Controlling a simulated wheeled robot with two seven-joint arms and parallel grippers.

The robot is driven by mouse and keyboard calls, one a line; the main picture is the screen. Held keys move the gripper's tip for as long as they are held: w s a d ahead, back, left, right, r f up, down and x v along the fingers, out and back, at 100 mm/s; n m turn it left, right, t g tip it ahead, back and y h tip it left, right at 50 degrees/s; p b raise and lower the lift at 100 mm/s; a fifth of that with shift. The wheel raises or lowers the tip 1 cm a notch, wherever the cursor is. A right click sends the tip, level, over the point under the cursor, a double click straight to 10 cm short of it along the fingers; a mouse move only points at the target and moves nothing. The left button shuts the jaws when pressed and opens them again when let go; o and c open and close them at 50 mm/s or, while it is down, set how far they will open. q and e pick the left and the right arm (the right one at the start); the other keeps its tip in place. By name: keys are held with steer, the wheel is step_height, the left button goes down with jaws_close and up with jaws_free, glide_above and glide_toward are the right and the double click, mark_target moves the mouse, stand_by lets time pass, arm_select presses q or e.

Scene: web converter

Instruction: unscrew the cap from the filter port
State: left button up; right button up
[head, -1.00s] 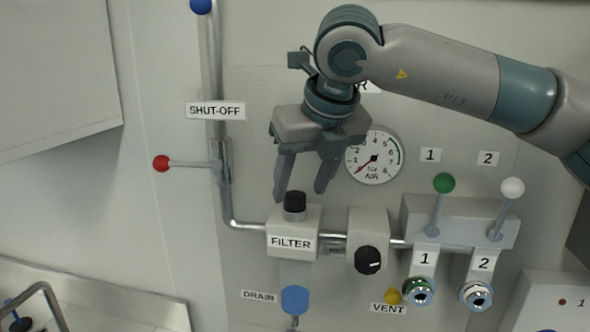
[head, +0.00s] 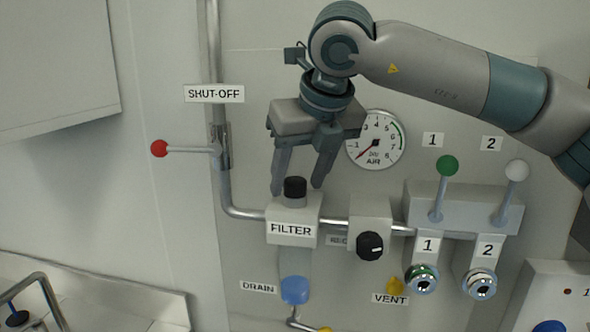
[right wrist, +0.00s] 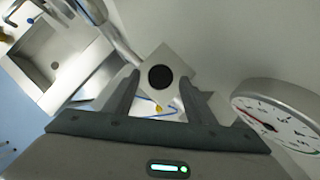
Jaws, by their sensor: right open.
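The black cap (head: 295,188) stands upright on top of the filter block (head: 292,210), which is labelled FILTER. My right gripper (head: 298,190) is open and points down over the filter, with one finger to each side of the cap in the head view. In the right wrist view the cap (right wrist: 161,77) shows as a black disc just beyond and between the two fingertips. I cannot tell whether a finger touches the cap. My left gripper is not in view.
A pressure gauge (head: 376,140) is on the wall right of the gripper. A red-knobbed shut-off lever (head: 188,149) and vertical pipe are at left. The regulator (head: 370,215) and two levers with green (head: 447,166) and white (head: 517,171) knobs are at right.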

steer(key=shift+b, duration=0.35)
steer(key=shift+c, duration=0.3)
jaws_close()
steer(key=shift+w+d+n+g+y+p, duration=0.1)
steer(key=shift+n+g+y+p, duration=0.25)
steer(key=shift+n, duration=0.65)
steer(key=shift+w+d+n+g+y, duration=0.15)
steer(key=shift+n+y, duration=0.3)
steer(key=shift+n, duration=0.55)
steer(key=shift+s, duration=0.1)
steer(key=n+g+y+p, duration=0.1)
steer(key=n+p, duration=0.1)
steer(key=n, duration=0.1)
steer(key=shift+d+r, duration=0.1)
steer(key=shift+r, duration=0.05)
steer(key=shift+s+r+n+g, duration=0.15)
steer(key=shift+s+n+g, duration=0.15)
steer(key=shift+n, duration=0.2)
